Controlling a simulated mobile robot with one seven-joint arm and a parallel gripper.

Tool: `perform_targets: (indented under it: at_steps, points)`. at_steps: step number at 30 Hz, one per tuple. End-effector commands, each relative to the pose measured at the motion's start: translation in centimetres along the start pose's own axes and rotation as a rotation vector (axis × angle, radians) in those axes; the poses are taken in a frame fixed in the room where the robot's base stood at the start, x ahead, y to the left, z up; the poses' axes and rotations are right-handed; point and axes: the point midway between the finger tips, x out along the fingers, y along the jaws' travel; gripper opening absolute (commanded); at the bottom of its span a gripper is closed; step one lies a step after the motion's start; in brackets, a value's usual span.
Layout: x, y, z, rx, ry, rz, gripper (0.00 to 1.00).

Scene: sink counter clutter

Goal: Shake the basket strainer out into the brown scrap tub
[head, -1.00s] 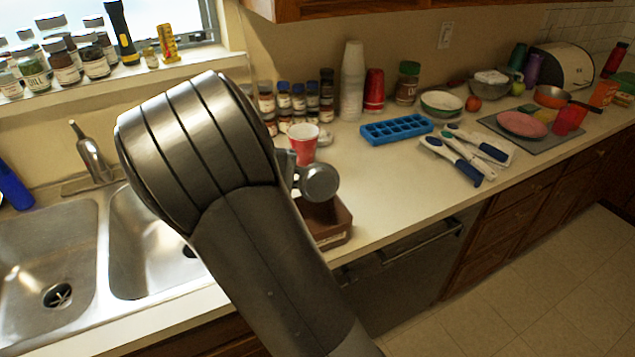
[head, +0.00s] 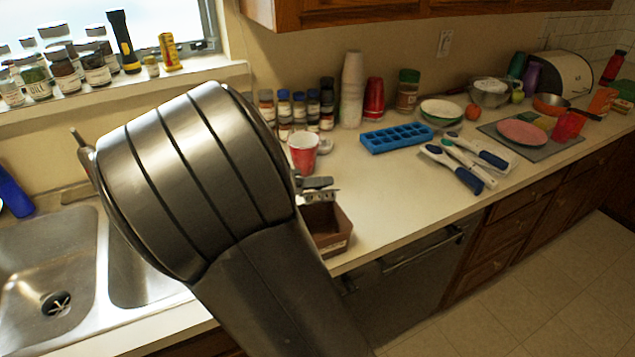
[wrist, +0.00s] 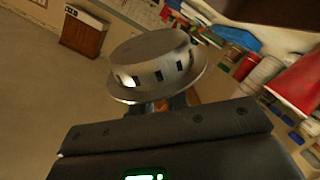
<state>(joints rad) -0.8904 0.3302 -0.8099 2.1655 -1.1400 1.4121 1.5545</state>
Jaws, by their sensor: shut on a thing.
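The metal basket strainer (head: 319,195) shows in the head view just right of my arm, with its slotted side turned toward the camera. It is above the brown scrap tub (head: 335,243), which stands at the counter's front edge. In the wrist view the strainer (wrist: 155,68) is large, with a wide rim and dark slots around its wall. My gripper (wrist: 162,104) is shut on the strainer; its fingers are mostly hidden behind the rim and my wrist housing. My arm covers the tub's left part in the head view. I cannot see any scraps clearly.
A red cup (head: 303,152) stands close behind the tub, with spice jars (head: 298,108) beyond it. A blue ice tray (head: 396,138) and several utensils (head: 465,160) lie to the right. The double sink (head: 50,265) is at left. Counter right of the tub is clear.

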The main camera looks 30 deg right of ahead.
Motion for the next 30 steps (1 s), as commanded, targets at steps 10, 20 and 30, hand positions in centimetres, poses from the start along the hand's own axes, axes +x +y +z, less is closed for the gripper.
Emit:
perform_targets:
  at_steps: [10, 20, 30]
  points:
    - [0.0, -0.1, 0.8, 0.319, 0.080, 0.002, 0.00]
    - [-0.3, 1.0, 0.4, 0.597, 0.145, -0.002, 0.00]
    - [-0.8, 3.3, -1.4, 0.765, 0.188, 0.001, 0.00]
